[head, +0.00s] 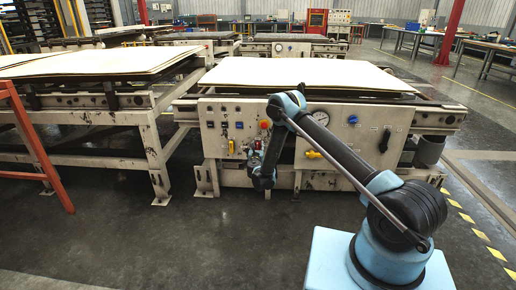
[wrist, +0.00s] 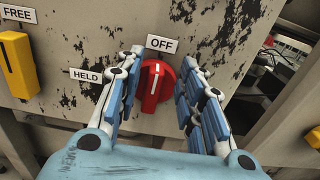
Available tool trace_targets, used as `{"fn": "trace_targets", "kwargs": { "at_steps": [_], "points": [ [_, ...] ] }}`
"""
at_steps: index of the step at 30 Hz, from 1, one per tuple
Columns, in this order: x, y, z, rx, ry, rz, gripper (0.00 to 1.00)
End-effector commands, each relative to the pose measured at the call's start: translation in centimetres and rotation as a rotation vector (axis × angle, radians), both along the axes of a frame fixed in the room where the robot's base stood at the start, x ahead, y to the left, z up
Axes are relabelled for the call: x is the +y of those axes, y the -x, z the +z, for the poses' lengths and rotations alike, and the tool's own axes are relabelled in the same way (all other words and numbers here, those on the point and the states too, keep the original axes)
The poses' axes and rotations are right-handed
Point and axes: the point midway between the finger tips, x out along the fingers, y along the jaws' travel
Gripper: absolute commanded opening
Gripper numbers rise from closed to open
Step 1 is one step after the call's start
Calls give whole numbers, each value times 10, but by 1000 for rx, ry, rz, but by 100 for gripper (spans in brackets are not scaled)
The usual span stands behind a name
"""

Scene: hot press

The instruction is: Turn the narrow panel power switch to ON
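In the wrist view, a red rotary switch (wrist: 152,98) sits on a worn cream panel (wrist: 105,28). Its white pointer line points up toward an OFF label (wrist: 162,44). No ON label can be read. My gripper (wrist: 161,60) has its blue-padded fingers on the left and right of the red knob, spread apart. The left finger is close to the knob's edge; a gap shows on the right. Contact cannot be told for sure. In the head view, my gripper (head: 262,172) is at the panel's lower left front, and the knob is small there.
A yellow handle (wrist: 20,66) with a FREE label stands left of the knob, and a HELD label (wrist: 90,74) lies between them. Right of the panel's edge is an open frame with cables. In the head view, a wider control panel (head: 350,135) with gauge and black lever adjoins.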

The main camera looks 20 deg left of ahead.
Motion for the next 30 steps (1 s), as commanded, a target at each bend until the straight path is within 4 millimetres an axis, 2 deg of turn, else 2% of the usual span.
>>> {"fn": "trace_targets", "kwargs": {
  "at_steps": [8,13,23,30],
  "points": [
    [7,3,0,0,0,6,35],
    [9,5,0,0,0,9,0],
    [9,6,0,3,-13,9,0],
    [6,6,0,24,-103,9,0]
  ]
}}
